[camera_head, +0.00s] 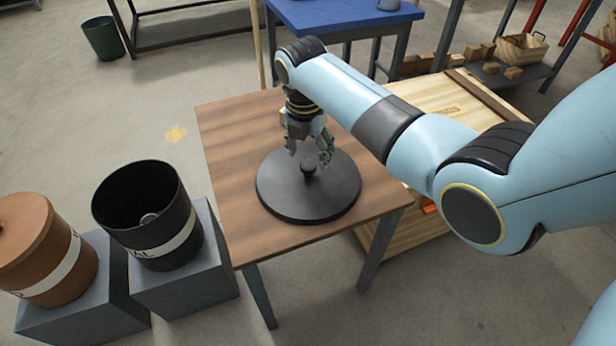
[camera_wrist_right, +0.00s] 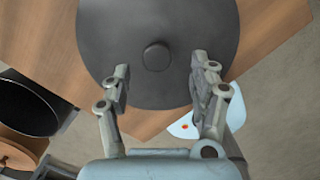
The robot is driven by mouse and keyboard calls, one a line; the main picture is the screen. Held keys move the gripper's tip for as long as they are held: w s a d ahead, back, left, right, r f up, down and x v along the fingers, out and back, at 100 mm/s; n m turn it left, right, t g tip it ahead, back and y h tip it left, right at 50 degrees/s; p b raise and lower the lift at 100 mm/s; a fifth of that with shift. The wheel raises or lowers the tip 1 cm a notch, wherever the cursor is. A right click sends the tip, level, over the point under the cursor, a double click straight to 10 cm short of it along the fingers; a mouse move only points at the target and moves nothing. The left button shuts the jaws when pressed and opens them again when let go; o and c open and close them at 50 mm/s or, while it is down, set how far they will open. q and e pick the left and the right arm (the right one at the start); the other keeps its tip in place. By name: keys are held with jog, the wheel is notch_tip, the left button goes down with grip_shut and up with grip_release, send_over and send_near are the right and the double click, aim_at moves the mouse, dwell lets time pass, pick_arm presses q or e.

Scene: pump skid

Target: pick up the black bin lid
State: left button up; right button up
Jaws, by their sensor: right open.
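The black bin lid (camera_head: 308,196) lies flat on the wooden table, a round disc with a small knob (camera_head: 308,167) in its middle. The lid (camera_wrist_right: 155,80) and its knob (camera_wrist_right: 156,56) also show in the right wrist view. My right gripper (camera_head: 309,155) is over the lid, near the knob, with its fingers apart and nothing between them. In the right wrist view the fingertips of the right gripper (camera_wrist_right: 160,68) point to either side of the knob. Whether they are level with it is hard to tell. My left gripper is not in view.
An open black bin (camera_head: 140,215) stands on a grey block left of the table, beside a lidded brown bin (camera_head: 40,245). A pale wooden crate (camera_head: 420,95) is behind my right arm. A blue table (camera_head: 340,12) stands at the back.

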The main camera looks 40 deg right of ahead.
aim_at(308, 165)
jog(key=f, duration=0.1)
jog(key=f+b, duration=0.1)
jog(key=f, duration=0.1)
jog(key=f+b, duration=0.1)
jog(key=f, duration=0.1)
jog(key=shift+w+d+f, duration=0.15)
jog(key=shift+w+f, duration=0.1)
jog(key=shift+w, duration=0.05)
grip_shut()
